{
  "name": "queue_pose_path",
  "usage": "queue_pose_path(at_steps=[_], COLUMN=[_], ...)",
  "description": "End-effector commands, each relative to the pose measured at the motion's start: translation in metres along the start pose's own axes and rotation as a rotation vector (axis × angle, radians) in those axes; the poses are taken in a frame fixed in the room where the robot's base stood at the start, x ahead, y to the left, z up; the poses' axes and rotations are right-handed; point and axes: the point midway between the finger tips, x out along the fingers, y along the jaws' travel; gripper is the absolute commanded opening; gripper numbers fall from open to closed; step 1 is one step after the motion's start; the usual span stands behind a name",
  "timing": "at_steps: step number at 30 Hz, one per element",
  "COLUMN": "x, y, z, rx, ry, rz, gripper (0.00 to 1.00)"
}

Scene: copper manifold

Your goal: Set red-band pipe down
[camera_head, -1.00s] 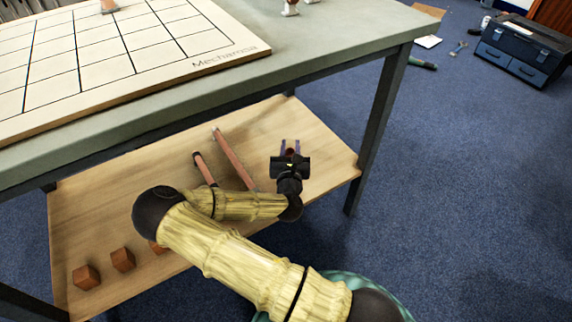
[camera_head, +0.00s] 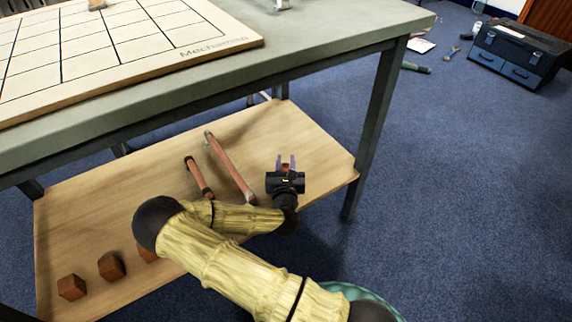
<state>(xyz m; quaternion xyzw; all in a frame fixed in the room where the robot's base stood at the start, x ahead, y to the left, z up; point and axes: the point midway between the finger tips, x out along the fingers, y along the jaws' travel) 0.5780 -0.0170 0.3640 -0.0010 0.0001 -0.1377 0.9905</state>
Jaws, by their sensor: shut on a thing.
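My gripper (camera_head: 286,163) is over the right part of the lower wooden shelf (camera_head: 318,150), under the table. Its two purple fingers are shut on a small reddish-copper piece, the red-band pipe (camera_head: 286,168). Only a little of that pipe shows, and its band cannot be made out. My gripper body hides the rest. I cannot tell whether the pipe touches the shelf.
A long copper pipe (camera_head: 230,168) and a shorter dark-ended pipe (camera_head: 199,178) lie on the shelf left of my gripper. Brown blocks (camera_head: 71,287) sit at its front left. The table leg (camera_head: 375,130) stands to the right. Bare shelf surrounds the gripper.

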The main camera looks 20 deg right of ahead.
Motion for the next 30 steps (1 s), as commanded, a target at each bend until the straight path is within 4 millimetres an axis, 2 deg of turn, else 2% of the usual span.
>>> queue_pose_path(at_steps=[6,7,10,22,26,30], x=[0.000,0.000,0.000,-0.002,-0.016,-0.042], y=[0.000,0.000,0.000,0.001,0.001,0.001], z=[-0.002,-0.003,-0.002,0.002,0.003,0.004], rx=[-0.001,-0.001,0.000,0.000,-0.003,-0.005], ry=[-0.001,0.000,0.000,0.001,0.003,0.004], rz=[0.001,0.001,0.001,0.001,0.002,0.003], gripper=[0.00,0.28,0.47,0.48,0.48,0.48])
